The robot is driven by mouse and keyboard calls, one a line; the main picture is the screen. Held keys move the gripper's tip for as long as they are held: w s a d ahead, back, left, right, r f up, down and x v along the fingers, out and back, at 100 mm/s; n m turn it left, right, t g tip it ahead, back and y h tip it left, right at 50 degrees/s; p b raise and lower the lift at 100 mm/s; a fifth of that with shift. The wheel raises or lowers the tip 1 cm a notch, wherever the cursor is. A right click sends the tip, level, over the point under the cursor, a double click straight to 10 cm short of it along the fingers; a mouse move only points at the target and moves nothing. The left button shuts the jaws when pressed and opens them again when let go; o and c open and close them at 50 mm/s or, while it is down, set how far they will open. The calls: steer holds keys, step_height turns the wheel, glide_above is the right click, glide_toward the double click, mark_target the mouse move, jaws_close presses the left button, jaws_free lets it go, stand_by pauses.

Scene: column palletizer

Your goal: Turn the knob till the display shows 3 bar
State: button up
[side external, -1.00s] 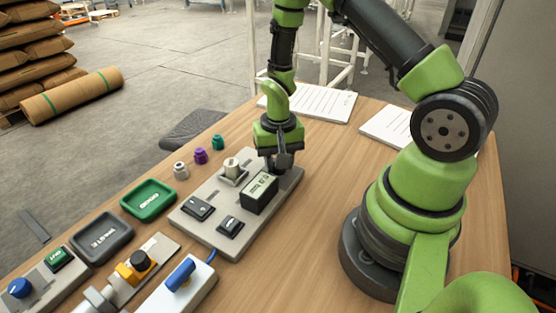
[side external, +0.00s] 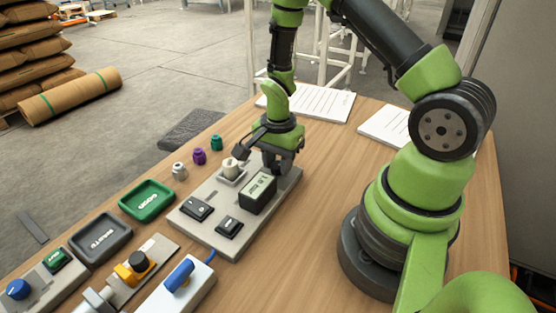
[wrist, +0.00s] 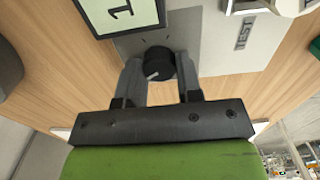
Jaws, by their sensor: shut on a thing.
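My gripper (side external: 277,168) points down at the far right end of a grey panel (side external: 228,240). In the wrist view my gripper (wrist: 160,74) has its two fingers on either side of a dark round knob (wrist: 158,62) with a pale pointer mark, and is shut on it. In the side view the fingers hide the knob. The display (side external: 258,189) stands on the panel just in front of the gripper. It appears to read about 1 bar, in small type.
The panel also carries a pale cylindrical part (side external: 231,165) and two black switches (side external: 197,207) (side external: 229,227). Small purple (side external: 199,156), grey and teal weights stand behind. Green (side external: 147,201) and dark trays (side external: 100,238) lie left. Table right of the panel is clear.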

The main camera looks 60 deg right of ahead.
mark_target(278, 164)
steer(key=shift+m, duration=0.3)
stand_by(0.4)
steer(key=o, duration=0.7)
steer(key=shift+c, duration=0.2)
step_height(278, 164, up, 10)
